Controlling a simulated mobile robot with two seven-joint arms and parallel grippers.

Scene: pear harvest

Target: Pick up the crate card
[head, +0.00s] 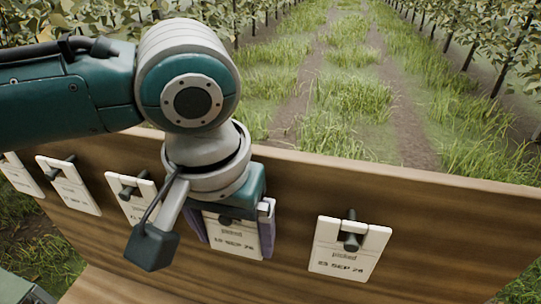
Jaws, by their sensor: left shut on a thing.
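My left gripper (236,249) hangs down in front of the wooden board, with its purple fingers on either side of a white crate card. It is shut on that crate card (229,232), which reads "picked" and a date in SEP 24. I cannot tell whether the card touches the board. Another white card (345,262), marked "picked" and "23 SEP 24", hangs on a dark peg to the right. My right gripper is not in view.
The wooden board (440,240) runs across the view. More white cards hang on dark pegs to the left, among them one (68,190) near the left end. A wooden ledge (95,288) lies below. Beyond the board are grass and rows of trees.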

